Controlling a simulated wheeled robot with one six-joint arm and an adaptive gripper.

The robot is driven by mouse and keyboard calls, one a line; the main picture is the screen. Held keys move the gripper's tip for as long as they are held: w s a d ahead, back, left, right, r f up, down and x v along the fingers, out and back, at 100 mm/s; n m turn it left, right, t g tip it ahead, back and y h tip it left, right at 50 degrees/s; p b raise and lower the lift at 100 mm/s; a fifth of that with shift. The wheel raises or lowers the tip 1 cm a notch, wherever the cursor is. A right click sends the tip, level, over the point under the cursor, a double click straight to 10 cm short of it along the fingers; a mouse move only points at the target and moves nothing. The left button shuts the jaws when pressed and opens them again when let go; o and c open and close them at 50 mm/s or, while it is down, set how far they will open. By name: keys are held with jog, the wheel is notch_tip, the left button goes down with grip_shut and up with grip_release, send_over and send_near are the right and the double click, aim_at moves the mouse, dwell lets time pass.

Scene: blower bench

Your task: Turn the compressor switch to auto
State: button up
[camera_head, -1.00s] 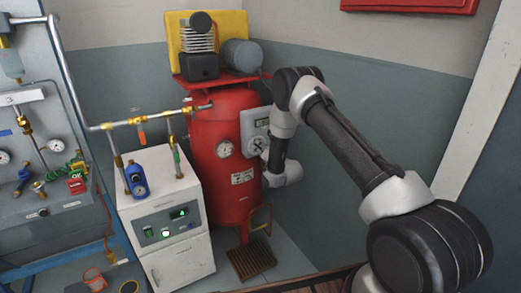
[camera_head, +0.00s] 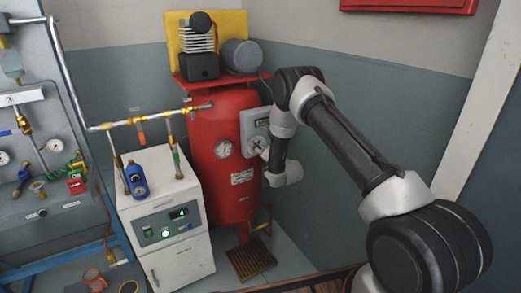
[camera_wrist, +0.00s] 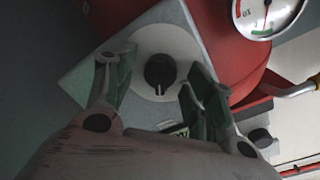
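The compressor switch is a dark round knob (camera_wrist: 160,71) on a pale round dial, on a grey box (camera_wrist: 85,80) fixed by the red tank. In the head view the grey switch box (camera_head: 250,122) and its dial (camera_head: 257,143) show at the tank's right side. My gripper (camera_wrist: 163,68) is open, with one finger on each side of the knob in the wrist view. Gaps show between fingers and knob. A light pointer mark on the knob faces the bottom of the wrist picture. I cannot read the dial's labels. In the head view my arm hides most of the gripper.
The red compressor tank (camera_head: 222,188) stands beside the box, with a pressure gauge (camera_head: 222,149) on it. A white cabinet (camera_head: 178,258) with pipes stands to its left. A brown grate (camera_head: 251,260) lies on the floor. The wall is close to the right.

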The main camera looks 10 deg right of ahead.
jog(key=v, duration=1.2)
